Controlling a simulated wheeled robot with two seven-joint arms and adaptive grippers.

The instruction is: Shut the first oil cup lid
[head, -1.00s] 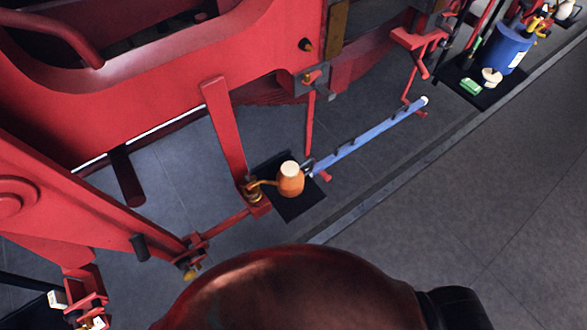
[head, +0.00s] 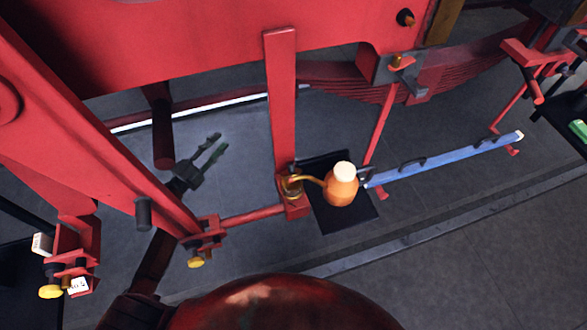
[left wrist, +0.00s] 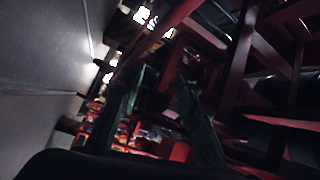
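A small brass cup (head: 291,186), which looks like an oil cup, sits on a red bracket at the foot of an upright red bar in the head view. The spout of an orange oil can (head: 341,190) with a cream top reaches to it. I cannot make out the lid or its position. My left gripper (head: 218,142) is left of the upright bar, apart from the cup, with its two fingers separated and nothing between them. Its greenish fingers also show apart in the left wrist view (left wrist: 164,80). My right gripper is out of view.
The oil can stands on a black mat (head: 347,221). A long blue bar (head: 445,160) runs right from it. Red frame beams (head: 100,130) surround my left arm. A bracket with a yellow knob (head: 195,262) is at lower left. Grey floor is clear at lower right.

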